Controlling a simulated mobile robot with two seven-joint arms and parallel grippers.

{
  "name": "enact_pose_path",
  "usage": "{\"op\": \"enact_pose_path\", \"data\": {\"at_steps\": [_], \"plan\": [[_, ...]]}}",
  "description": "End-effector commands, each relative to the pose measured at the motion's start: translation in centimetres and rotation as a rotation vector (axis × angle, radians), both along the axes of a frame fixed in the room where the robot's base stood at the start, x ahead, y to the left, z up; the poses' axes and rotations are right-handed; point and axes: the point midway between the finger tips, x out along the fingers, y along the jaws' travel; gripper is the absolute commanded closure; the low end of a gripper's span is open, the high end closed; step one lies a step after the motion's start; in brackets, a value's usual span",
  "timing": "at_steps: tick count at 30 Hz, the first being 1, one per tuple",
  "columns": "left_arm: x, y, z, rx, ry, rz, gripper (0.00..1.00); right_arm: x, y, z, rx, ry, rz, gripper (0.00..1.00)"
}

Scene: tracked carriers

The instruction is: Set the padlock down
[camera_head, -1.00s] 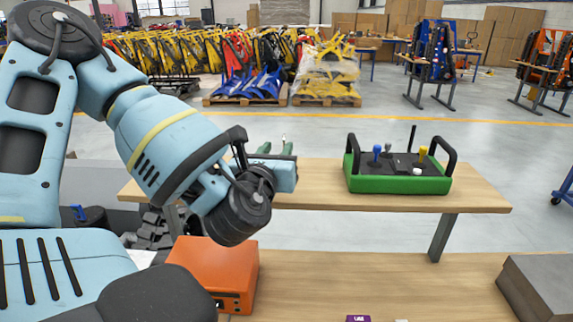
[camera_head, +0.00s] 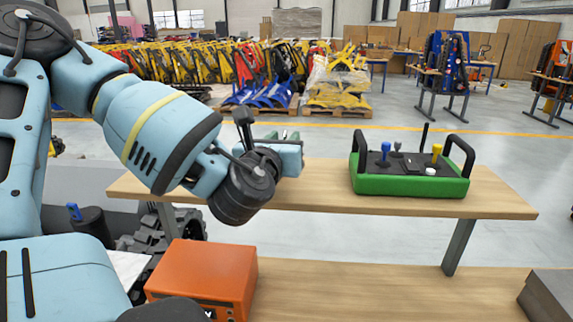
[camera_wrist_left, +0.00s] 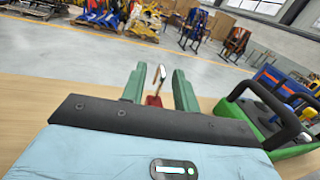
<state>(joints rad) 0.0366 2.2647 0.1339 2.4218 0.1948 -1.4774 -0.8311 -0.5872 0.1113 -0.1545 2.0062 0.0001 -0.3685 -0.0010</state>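The padlock (camera_wrist_left: 153,101) shows in the left wrist view as a small red body with a pale shackle above it. It sits between the green fingers of my left gripper (camera_wrist_left: 159,88), which stand a little apart on either side of it. The black housing hides its lower part. In the head view my left gripper (camera_head: 281,136) is at the far side of the raised wooden shelf (camera_head: 330,190), left of the green controller. The forearm and wrist hide most of it there. My right gripper is not in view.
A green controller box (camera_head: 410,186) with black handles and joysticks stands on the shelf's right part. An orange box (camera_head: 205,272) sits on the lower wooden bench (camera_head: 390,290). A grey block (camera_head: 550,298) is at the front right. The shelf between gripper and controller is clear.

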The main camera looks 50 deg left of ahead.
Motion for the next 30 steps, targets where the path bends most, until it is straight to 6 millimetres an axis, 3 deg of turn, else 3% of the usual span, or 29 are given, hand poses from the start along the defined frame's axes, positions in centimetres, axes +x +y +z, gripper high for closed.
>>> {"op": "enact_pose_path", "data": {"at_steps": [11, 18, 30], "plan": [[0.7, 0.39, 0.18, 0.0, -0.002, -0.001, 0.7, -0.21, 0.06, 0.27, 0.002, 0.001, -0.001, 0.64], [0.69, 0.39, 0.17, 0.0, -0.001, -0.001, 1.0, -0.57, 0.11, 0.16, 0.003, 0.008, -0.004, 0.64], [0.68, 0.4, 0.2, 0.0, -0.001, -0.001, 1.0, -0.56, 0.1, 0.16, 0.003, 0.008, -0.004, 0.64]]}}
